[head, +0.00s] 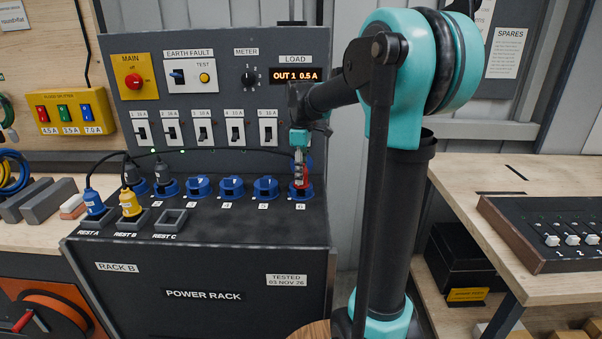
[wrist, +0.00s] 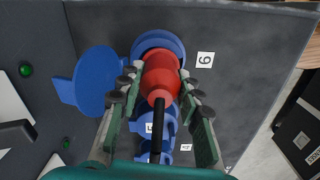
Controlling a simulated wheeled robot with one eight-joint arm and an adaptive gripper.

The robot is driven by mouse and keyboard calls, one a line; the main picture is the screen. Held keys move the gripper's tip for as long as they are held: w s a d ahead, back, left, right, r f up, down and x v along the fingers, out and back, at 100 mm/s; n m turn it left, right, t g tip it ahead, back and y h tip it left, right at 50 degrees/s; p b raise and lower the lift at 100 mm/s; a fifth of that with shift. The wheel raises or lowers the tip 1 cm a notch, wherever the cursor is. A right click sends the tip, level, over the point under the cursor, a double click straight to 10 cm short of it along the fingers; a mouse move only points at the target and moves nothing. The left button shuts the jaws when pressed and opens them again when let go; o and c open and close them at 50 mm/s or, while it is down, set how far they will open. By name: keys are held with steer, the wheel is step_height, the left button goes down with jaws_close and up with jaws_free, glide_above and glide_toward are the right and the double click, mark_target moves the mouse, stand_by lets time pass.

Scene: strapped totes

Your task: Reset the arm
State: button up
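My gripper (head: 300,163) is low over the right end of the power rack's socket row, pointing down. A red plug (head: 304,188) stands in the blue socket marked 6, beneath it. In the wrist view the red plug (wrist: 160,76) sits between my two fingers (wrist: 160,80), whose pads appear to touch its sides. A black cable runs from the plug toward my wrist. The socket's blue lid (wrist: 97,82) is swung open to the left, beside my left finger. My upper arm (head: 395,190) stands to the right of the rack.
The power rack (head: 200,260) holds several blue sockets. A blue plug (head: 94,203) and a yellow plug (head: 130,204) stand in rests A and B; rest C (head: 171,220) is empty. The switch panel (head: 220,85) rises close behind my gripper. A right bench (head: 500,180) carries a slider box (head: 545,232).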

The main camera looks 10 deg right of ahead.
steer(key=c, duration=0.6)
steer(key=shift+m, duration=0.8)
steer(key=shift+m, duration=0.7)
steer(key=shift+m, duration=0.7)
steer(key=o, duration=1.3)
